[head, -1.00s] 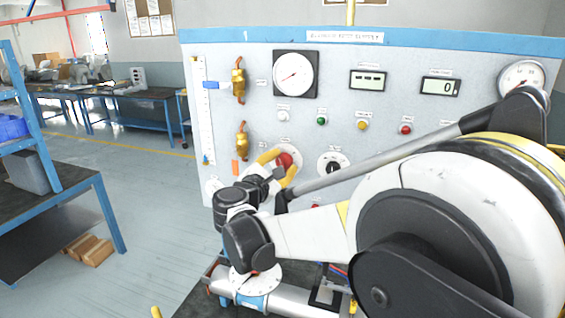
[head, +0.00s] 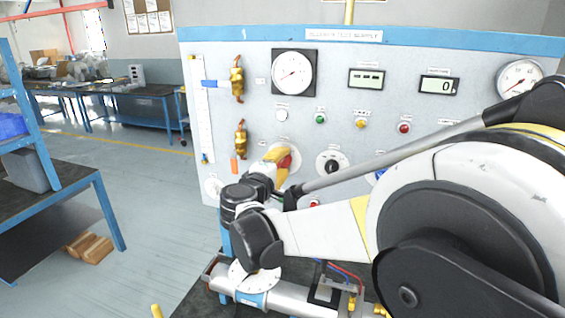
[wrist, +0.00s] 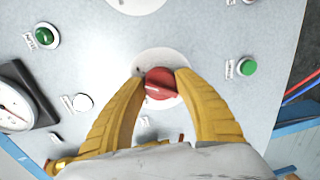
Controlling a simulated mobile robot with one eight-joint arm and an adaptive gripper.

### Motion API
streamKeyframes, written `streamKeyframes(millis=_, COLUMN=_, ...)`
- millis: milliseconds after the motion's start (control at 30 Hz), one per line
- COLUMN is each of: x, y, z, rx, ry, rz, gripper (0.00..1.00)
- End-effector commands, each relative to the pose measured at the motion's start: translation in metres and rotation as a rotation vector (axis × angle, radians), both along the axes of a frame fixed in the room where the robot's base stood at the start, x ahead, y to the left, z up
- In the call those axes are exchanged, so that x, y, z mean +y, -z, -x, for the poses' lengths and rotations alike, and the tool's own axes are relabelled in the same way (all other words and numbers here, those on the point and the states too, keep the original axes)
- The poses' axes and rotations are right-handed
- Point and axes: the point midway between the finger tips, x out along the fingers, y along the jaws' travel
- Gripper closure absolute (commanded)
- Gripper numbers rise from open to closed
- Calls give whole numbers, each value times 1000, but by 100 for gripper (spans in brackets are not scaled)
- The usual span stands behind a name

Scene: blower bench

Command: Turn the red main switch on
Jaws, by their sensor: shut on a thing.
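The red main switch (wrist: 161,84) is a round red knob on a white disc on the grey panel. In the wrist view my gripper (wrist: 160,88) has its two yellow fingers on either side of the knob, shut on it. The knob shows a pale line on its face, pointing toward the left of that view. In the head view the red knob (head: 288,164) is partly hidden behind my gripper (head: 279,160). Two digital displays on the panel show dashes (head: 368,78) and a 0 (head: 440,85).
Around the switch are a black selector knob (head: 331,164), green (head: 320,119), yellow (head: 361,123) and red (head: 404,128) buttons and a white lamp (head: 282,115). Brass valves (head: 238,80) are on the left. A pipe (head: 290,299) lies on the bench below.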

Motion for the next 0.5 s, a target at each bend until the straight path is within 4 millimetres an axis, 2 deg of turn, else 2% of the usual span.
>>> streamKeyframes(millis=200, x=0, y=-2, z=-1, rx=-51, ry=-3, rz=-115, gripper=92)
streamKeyframes(millis=500, x=0, y=-1, z=-1, rx=-84, ry=-2, rz=-197, gripper=92)
